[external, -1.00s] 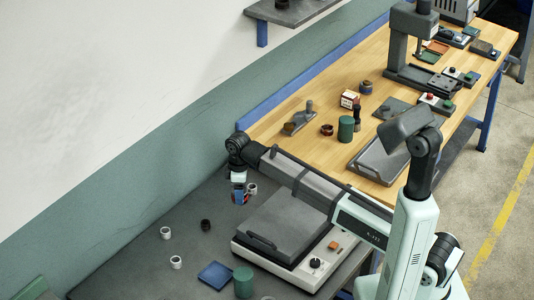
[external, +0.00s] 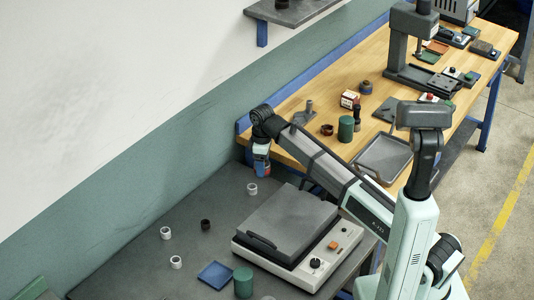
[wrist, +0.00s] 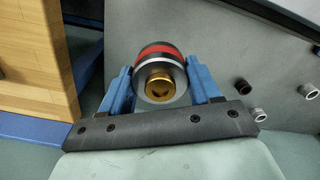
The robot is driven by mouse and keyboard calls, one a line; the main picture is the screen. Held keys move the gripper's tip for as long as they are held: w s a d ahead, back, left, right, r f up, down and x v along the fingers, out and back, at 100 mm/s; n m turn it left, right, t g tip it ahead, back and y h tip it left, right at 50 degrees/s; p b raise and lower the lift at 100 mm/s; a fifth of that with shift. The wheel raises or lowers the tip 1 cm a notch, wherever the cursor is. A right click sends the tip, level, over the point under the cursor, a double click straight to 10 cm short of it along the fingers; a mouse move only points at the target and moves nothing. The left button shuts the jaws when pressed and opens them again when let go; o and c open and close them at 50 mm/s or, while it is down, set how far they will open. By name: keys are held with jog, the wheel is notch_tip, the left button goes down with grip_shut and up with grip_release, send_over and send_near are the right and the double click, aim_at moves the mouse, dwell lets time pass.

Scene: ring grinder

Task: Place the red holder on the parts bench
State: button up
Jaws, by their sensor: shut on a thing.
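My gripper (external: 262,169) is above the far part of the grey bench (external: 125,250), near the end of the wooden bench (external: 320,105). In the wrist view, the blue fingers of my gripper (wrist: 161,84) are shut on the round red holder (wrist: 160,50). It has a red band, a silver rim and a brass centre that faces the camera. In the external view the holder is small and mostly hidden by the fingers. It is held in the air. The wooden bench also shows at the left of the wrist view (wrist: 35,55).
A grey-lidded machine (external: 290,222) stands on the grey bench. Loose rings (external: 176,262), a blue plate (external: 215,275) and a green cylinder (external: 243,282) are near it. The wooden bench carries a grey tray (external: 383,158), a green cylinder (external: 346,129) and a press (external: 410,50).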

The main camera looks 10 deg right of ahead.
jog(key=w+d+r, duration=0.2)
jog(key=d, duration=0.5)
jog(key=w+d+r+n, duration=0.1)
jog(key=w+d+r, duration=0.1)
jog(key=d, duration=0.6)
jog(key=w+d+r+n, duration=0.1)
jog(key=w+d+r, duration=0.1)
jog(key=d, duration=0.5)
jog(key=shift+w+d+r, duration=0.3)
jog(key=shift+r, duration=0.05)
jog(key=shift+n, duration=0.3)
jog(key=shift+f, duration=5)
jog(key=shift+f, duration=0.15)
jog(key=o, duration=1.6)
jog(key=shift+o, duration=0.2)
